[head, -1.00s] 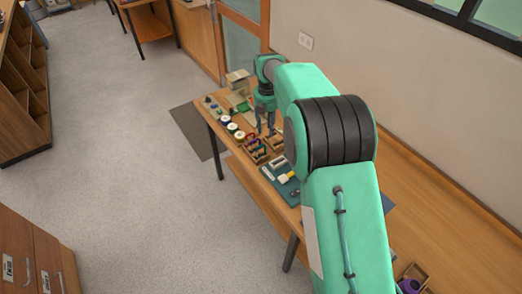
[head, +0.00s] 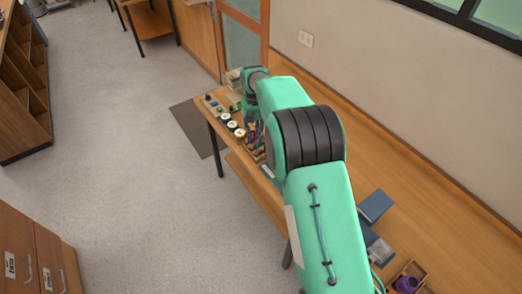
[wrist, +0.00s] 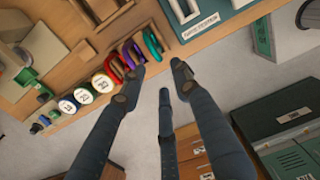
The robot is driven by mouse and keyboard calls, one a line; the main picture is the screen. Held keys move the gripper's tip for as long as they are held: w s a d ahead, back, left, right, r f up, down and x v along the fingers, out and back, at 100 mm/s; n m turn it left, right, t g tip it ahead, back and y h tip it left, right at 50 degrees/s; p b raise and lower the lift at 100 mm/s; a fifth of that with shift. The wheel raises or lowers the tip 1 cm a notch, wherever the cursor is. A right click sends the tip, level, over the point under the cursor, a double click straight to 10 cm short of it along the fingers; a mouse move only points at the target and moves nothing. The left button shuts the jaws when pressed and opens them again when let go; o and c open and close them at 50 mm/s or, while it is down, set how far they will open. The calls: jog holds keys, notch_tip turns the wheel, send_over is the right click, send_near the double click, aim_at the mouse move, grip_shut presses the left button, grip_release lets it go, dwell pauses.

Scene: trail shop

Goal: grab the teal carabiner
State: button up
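Colored carabiners stand in a row in a wooden holder (wrist: 92,42) in the wrist view. A green-teal carabiner (wrist: 153,42) is at the right end, beside a purple one (wrist: 138,52); a red one (wrist: 112,69) is further left. In the head view my arm hides most of the carabiners and the gripper.
White-topped spools (head: 232,126) stand left of the carabiners along the bench edge. A teal tray (wrist: 213,22) lies to their right. Blue boxes (head: 375,205) and a wooden bin with a purple item (head: 407,284) sit nearer on the bench.

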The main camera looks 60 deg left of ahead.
jog(key=shift+f, duration=3.05)
jog(key=shift+w+d+f, duration=0.1)
jog(key=shift+f, duration=2.45)
grip_shut()
